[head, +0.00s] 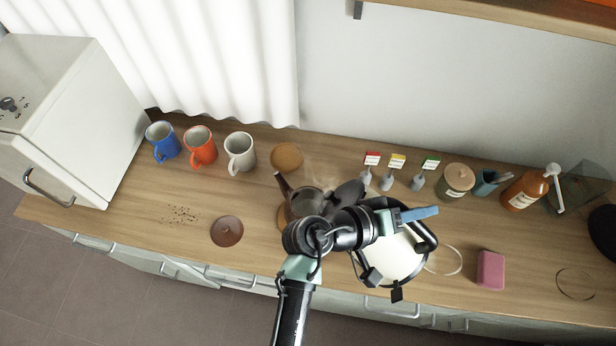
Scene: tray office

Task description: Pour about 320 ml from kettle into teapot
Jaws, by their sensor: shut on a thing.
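The teapot (300,205) is dark brown, stands open on a round wooden mat, and has its spout toward the upper left. My arm hides its right side. A brown lid (226,231) lies apart on the counter to its left. The cream kettle (402,258) with black trim is right of the teapot, under my wrist. My gripper (386,284) is shut on the kettle, but my wrist largely hides the grip. I cannot tell the kettle's tilt or see any stream. Faint steam shows above the teapot.
Blue (162,143), orange (200,147) and white (239,153) mugs stand at the back left. Small labelled holders, a jar (456,182) and an amber pump bottle (525,191) line the back right. A pink sponge (490,270) lies at right. Dark crumbs lie at left.

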